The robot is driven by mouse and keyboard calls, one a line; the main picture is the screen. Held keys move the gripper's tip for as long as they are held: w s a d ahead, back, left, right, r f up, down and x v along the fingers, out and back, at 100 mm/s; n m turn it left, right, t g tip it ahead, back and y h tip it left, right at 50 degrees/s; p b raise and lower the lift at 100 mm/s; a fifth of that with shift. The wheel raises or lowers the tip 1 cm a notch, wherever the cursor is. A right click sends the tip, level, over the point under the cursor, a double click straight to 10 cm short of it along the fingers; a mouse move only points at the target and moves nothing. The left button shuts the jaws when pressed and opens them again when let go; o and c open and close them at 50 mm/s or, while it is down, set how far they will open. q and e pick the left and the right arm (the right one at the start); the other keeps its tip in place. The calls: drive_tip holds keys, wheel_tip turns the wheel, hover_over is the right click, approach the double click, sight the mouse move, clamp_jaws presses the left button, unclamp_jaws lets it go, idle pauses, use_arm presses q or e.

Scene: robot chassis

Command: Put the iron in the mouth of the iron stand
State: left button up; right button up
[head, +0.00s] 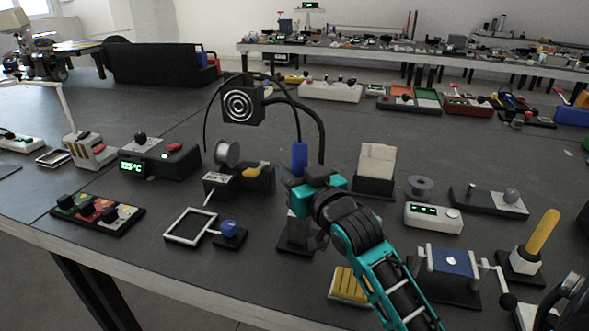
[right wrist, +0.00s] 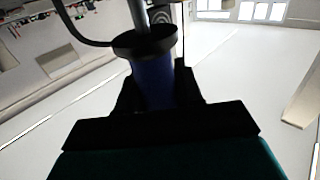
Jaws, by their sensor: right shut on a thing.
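The iron (head: 299,157) has a blue handle and stands roughly upright above the table in the head view. My right gripper (head: 303,178) is shut on it. In the right wrist view the blue handle of the iron (right wrist: 153,80) rises from between the fingers, with a black collar and a grey shaft beyond it. What appears to be the iron stand (head: 240,180) is a black block with a tilted grey tube and a yellow pad, left of the gripper. The iron is apart from it. My left gripper is not in view.
A fume fan with a ringed face (head: 240,105) and black arched hoses or cords stand behind the gripper. A station with a green display (head: 160,157) is at left. A card holder (head: 376,168) is at right. A dark-based block (head: 295,238) stands below the gripper.

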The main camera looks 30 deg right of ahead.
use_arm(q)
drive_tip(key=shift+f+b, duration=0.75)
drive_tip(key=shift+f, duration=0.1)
use_arm(e)
drive_tip(key=shift+f, duration=1.35)
drive_tip(key=o, duration=1.1)
drive_tip(key=shift+c, duration=0.2)
drive_tip(key=shift+s, duration=0.35)
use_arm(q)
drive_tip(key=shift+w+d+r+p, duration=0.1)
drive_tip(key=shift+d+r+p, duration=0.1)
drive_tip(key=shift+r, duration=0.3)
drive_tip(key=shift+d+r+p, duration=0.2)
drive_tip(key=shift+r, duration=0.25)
use_arm(e)
drive_tip(key=s+a, duration=0.1)
drive_tip(key=s, duration=1.1)
drive_tip(key=shift+s, duration=0.1)
